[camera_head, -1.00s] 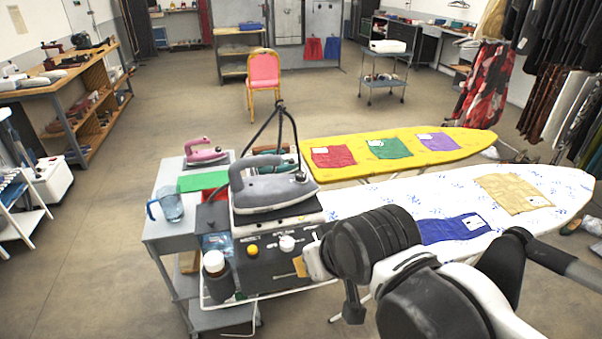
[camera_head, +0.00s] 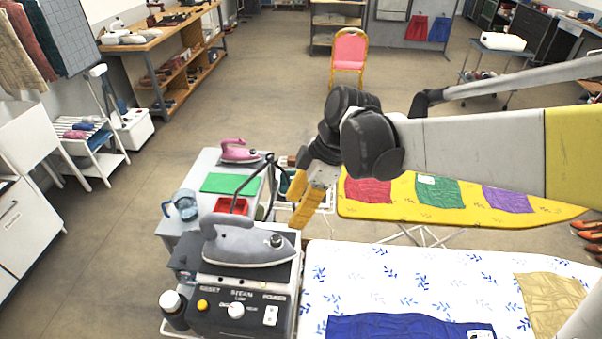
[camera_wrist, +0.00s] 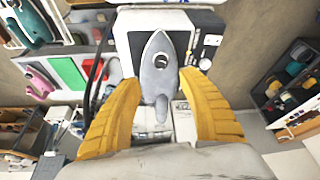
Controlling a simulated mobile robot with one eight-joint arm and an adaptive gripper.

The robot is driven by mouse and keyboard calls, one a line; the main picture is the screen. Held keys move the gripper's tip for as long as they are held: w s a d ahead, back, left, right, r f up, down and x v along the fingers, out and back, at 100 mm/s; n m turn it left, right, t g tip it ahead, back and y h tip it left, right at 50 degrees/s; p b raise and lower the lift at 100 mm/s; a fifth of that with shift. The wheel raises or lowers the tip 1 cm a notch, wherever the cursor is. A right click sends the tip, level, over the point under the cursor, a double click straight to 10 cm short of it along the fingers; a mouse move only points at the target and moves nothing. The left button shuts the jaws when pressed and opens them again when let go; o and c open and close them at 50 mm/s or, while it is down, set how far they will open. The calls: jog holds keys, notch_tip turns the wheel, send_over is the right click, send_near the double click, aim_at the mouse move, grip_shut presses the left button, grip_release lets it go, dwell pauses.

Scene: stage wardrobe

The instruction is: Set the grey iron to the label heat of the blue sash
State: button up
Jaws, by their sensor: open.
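The grey iron (camera_head: 246,243) rests on top of a black steam station at the front of the trolley. The station's front panel (camera_head: 236,312) has a yellow button (camera_head: 202,304), a white dial (camera_head: 236,310) and a white power switch (camera_head: 271,315). The dial's setting is too small to read. The blue sash (camera_head: 408,328) lies on the white board with blue leaves; its white label (camera_head: 481,335) shows at the frame's lower edge, unreadable. My gripper (camera_head: 300,222) is in the air behind and above the iron. In the wrist view its yellow fingers are apart, with the iron (camera_wrist: 159,66) below between them.
A pink iron (camera_head: 240,151), green cloth (camera_head: 231,183), red tray (camera_head: 231,206), blue jug (camera_head: 186,206) and dark bottle (camera_head: 173,308) crowd the trolley. A black cable arches near my gripper. The yellow board (camera_head: 400,211) holds red, green and purple cloths.

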aim_at(276, 239)
jog(key=b+x, duration=0.2)
jog(key=x, duration=0.8)
jog(key=shift+s+a+f, duration=0.1)
jog(key=shift+a+f, duration=0.15)
jog(key=shift+a, duration=0.1)
grip_shut()
